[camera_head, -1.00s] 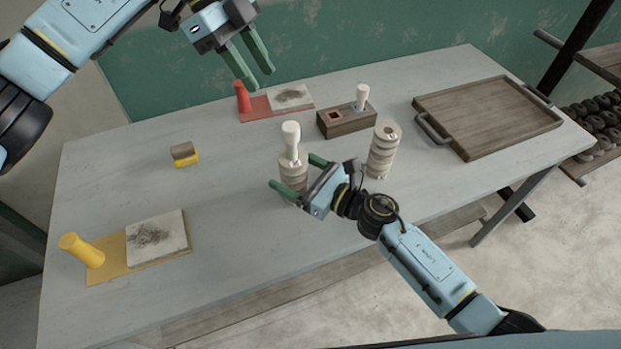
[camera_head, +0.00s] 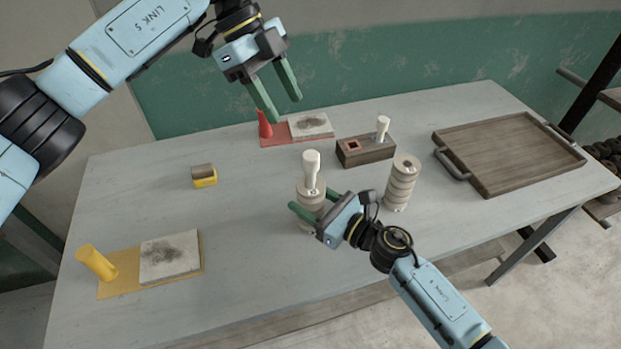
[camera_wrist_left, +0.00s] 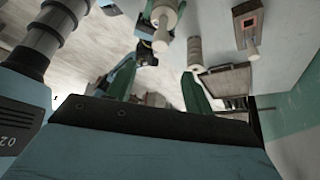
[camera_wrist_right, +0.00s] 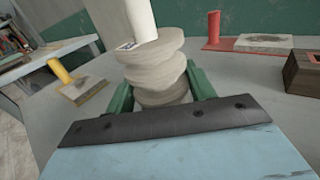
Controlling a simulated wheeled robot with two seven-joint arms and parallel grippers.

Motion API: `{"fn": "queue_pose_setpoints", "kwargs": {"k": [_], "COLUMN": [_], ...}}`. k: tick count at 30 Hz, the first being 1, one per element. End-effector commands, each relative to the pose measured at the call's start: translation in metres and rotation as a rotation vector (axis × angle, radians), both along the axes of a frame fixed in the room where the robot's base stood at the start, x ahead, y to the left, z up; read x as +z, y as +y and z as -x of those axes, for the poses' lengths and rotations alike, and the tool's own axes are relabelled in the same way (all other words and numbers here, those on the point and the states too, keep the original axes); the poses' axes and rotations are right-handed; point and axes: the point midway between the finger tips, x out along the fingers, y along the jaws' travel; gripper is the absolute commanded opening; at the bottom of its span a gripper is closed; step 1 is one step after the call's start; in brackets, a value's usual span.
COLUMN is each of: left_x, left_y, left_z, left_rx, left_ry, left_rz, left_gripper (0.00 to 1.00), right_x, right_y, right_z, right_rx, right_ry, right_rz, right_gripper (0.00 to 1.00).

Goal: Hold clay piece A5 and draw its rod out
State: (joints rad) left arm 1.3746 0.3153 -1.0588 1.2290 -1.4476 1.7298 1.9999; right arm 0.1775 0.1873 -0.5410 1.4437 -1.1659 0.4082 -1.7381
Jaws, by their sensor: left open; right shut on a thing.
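A stacked, ridged pale clay piece (camera_head: 308,190) stands upright on the table with a white rod (camera_head: 312,163) rising from its top. Its small label in the right wrist view (camera_wrist_right: 127,46) is too small to read. My right gripper (camera_head: 313,201) is shut on the clay piece's sides, below the rod; its green fingers flank the clay in the right wrist view. My left gripper (camera_head: 284,108) is open and empty, high above the back of the table, up and left of the rod. The rod also shows in the left wrist view (camera_wrist_left: 160,40).
A second ridged clay piece (camera_head: 400,185) with a hole in its top stands to the right. Behind is a wooden block (camera_head: 362,154) with a square socket and a white rod.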

Motion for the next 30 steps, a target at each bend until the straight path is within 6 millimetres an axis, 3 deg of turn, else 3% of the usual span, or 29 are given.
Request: {"fn": "queue_pose_setpoints", "kwargs": {"k": [5,12,18,23,30], "left_x": [0.004,0.009,0.012,0.007,-0.029], "left_y": [-0.016,-0.040,-0.049,-0.050,-0.050], "left_z": [0.007,0.020,0.025,0.026,0.026], "left_rx": [-0.213,-0.681,-0.940,-1.005,-1.006], "left_ry": [-0.120,-0.330,-0.411,-0.427,-0.424], "left_rz": [-0.054,-0.184,-0.263,-0.283,-0.281], "left_gripper": [0.54,0.54,0.54,0.54,0.54], "right_x": [0.000,0.000,0.000,0.000,0.000], "right_y": [0.000,0.000,0.000,0.000,0.000], "right_z": [0.000,0.000,0.000,0.000,0.000], "right_rx": [0.000,0.000,0.000,0.000,0.000], "right_ry": [0.000,0.001,0.001,0.001,0.001], "right_rz": [0.000,0.001,0.000,0.000,0.000], "right_gripper": [0.12,0.12,0.12,0.12,0.12]}}
